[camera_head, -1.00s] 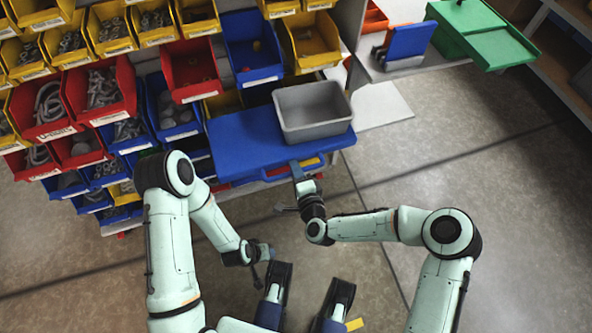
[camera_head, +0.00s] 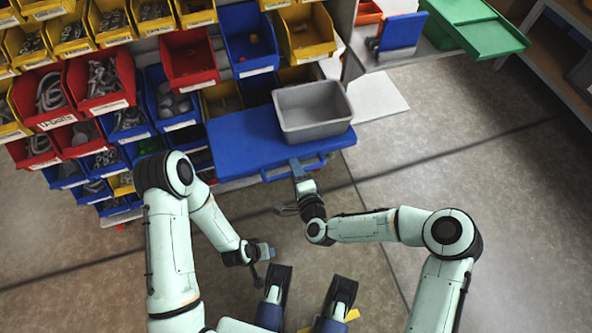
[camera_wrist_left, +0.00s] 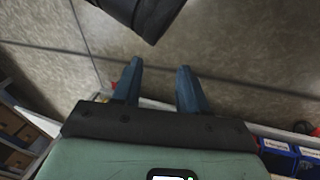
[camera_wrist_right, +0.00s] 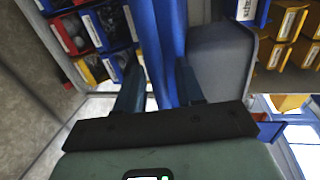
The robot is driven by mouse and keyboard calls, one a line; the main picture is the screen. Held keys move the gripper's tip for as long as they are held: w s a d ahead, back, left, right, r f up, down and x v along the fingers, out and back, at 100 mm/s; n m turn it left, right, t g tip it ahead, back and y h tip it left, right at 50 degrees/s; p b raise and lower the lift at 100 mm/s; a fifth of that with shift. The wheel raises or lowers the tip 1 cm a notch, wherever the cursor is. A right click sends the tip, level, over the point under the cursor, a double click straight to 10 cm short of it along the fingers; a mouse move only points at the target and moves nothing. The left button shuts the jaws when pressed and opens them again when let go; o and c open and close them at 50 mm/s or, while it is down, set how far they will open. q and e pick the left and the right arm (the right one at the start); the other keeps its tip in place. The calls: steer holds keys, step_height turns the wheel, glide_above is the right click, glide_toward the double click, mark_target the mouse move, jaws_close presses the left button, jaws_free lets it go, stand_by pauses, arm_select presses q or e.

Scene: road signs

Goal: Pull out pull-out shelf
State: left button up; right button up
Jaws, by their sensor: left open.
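The blue pull-out shelf (camera_head: 240,148) juts out from the front of the bin rack, with a blue handle (camera_head: 279,173) along its front edge. My right gripper (camera_head: 297,170) is at this handle. My left gripper (camera_head: 263,251) is open and empty over the floor, well apart from the shelf. Its spread fingers (camera_wrist_left: 160,85) show in the left wrist view.
A grey bin (camera_head: 313,111) stands on the shelf's right part. Red, blue and yellow parts bins (camera_head: 100,82) fill the rack behind. A green box (camera_head: 475,28) stands on a bench at the upper right. The floor (camera_head: 450,190) in front is clear.

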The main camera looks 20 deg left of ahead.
arm_select(q)
steer(key=shift+g+h, duration=0.3)
steer(key=shift+g, duration=0.4)
steer(key=s+r, duration=0.1)
steer(key=s+d+p, duration=0.1)
steer(key=s+d+r+p, duration=0.1)
steer(key=shift+s+r, duration=0.3)
steer(key=shift+s, duration=0.1)
arm_select(e)
steer(key=v, duration=1.3)
steer(key=shift+s, duration=0.2)
steer(key=shift+d, duration=0.15)
